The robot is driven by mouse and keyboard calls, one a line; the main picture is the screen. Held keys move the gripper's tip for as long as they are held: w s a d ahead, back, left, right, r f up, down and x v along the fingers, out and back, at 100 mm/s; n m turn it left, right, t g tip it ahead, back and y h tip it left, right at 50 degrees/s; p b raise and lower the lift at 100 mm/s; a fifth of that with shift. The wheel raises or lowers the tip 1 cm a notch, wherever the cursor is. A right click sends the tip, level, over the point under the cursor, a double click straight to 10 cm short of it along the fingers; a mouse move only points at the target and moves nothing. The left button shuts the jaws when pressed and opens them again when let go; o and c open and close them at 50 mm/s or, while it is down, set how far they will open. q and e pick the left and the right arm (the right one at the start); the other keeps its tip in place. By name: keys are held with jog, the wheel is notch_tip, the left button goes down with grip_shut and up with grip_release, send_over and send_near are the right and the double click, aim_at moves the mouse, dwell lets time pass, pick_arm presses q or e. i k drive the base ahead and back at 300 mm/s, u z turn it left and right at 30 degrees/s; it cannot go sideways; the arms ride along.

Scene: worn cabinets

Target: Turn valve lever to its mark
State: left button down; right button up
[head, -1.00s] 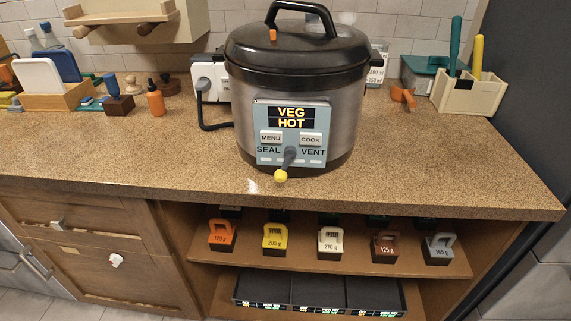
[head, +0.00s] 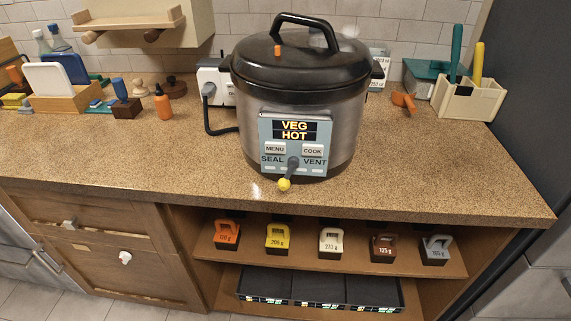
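A steel multicooker (head: 330,130) with a black lid stands on the speckled counter. Its front panel (head: 294,143) reads "VEG HOT", with MENU and COOK buttons and the labels SEAL at left and VENT at right. The valve lever (head: 290,174) is dark with a yellow knob at its end. It points downward and slightly left, between the two labels. A small orange piece (head: 277,50) sits on the front of the lid. Neither of my grippers shows in the head view.
An orange bottle (head: 163,103) and a wooden block holding boards stand at the left. A cream holder (head: 468,98) with green and yellow handles is at the right. Labelled weights sit on the shelf below. The counter (head: 420,165) in front of the cooker is clear.

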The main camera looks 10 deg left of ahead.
aim_at(284, 184)
jog(key=z, duration=3.2)
jog(key=k, duration=1.55)
jog(key=u, duration=1.5)
jog(key=i, duration=0.5)
jog(key=z, duration=0.05)
